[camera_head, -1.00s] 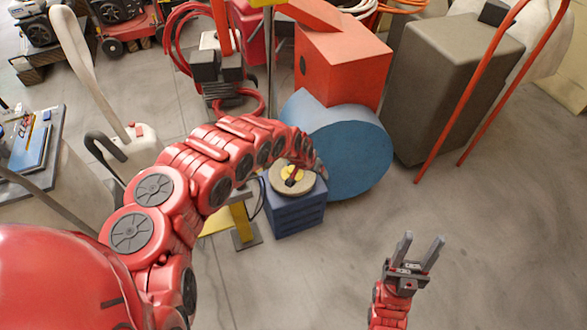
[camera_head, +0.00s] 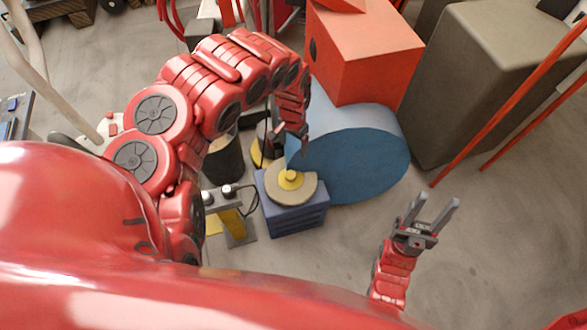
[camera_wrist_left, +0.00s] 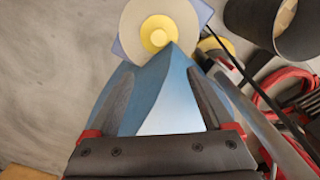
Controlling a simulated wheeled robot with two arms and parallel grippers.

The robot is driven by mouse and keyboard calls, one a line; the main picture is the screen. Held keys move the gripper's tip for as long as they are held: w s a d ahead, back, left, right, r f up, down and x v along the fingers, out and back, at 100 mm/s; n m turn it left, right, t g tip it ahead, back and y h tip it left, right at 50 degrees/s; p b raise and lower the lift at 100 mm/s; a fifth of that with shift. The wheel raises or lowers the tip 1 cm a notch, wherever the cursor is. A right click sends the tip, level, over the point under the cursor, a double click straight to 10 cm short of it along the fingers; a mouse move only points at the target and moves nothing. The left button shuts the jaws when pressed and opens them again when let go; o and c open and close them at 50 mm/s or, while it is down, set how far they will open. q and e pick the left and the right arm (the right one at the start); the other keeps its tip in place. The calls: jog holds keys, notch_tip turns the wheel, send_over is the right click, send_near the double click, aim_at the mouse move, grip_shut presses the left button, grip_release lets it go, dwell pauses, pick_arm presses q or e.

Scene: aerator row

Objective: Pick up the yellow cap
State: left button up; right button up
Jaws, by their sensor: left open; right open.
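The yellow cap (camera_head: 290,179) sits on a round beige disc (camera_head: 306,188) on top of a blue box (camera_head: 297,220). In the left wrist view the cap (camera_wrist_left: 157,36) is at the top centre, beyond the fingertips. My left gripper (camera_head: 303,146) points down just behind and above the cap, apart from it. In the left wrist view the left gripper (camera_wrist_left: 160,76) is open and empty, its fingers spread in front of a blue surface. My right gripper (camera_head: 434,206) is open and empty over the floor at the lower right.
A large blue drum (camera_head: 362,160) stands right behind the box, close to my left gripper. A red box (camera_head: 365,55) and a tall grey cabinet (camera_head: 485,75) stand further back. A yellow stand (camera_head: 232,222) is close on the left.

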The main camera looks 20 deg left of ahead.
pick_arm(q)
jog(key=f+b, duration=0.1)
jog(key=f, duration=0.4)
jog(key=f+b, duration=0.1)
jog(key=f, duration=0.3)
jog(key=shift+s+d+f+b, duration=0.1)
jog(key=shift+s+f+b, duration=0.1)
jog(key=shift+f+b, duration=0.2)
jog(key=shift+f, duration=0.55)
jog(key=f, duration=0.2)
jog(key=s+f+b, duration=0.1)
jog(key=f, duration=0.1)
jog(key=shift+a+f, duration=0.1)
jog(key=shift+a, duration=0.15)
jog(key=shift+f, duration=0.5)
jog(key=shift+c, duration=0.3)
grip_shut()
jog(key=shift+a+r, duration=0.1)
jog(key=shift+r, duration=0.05)
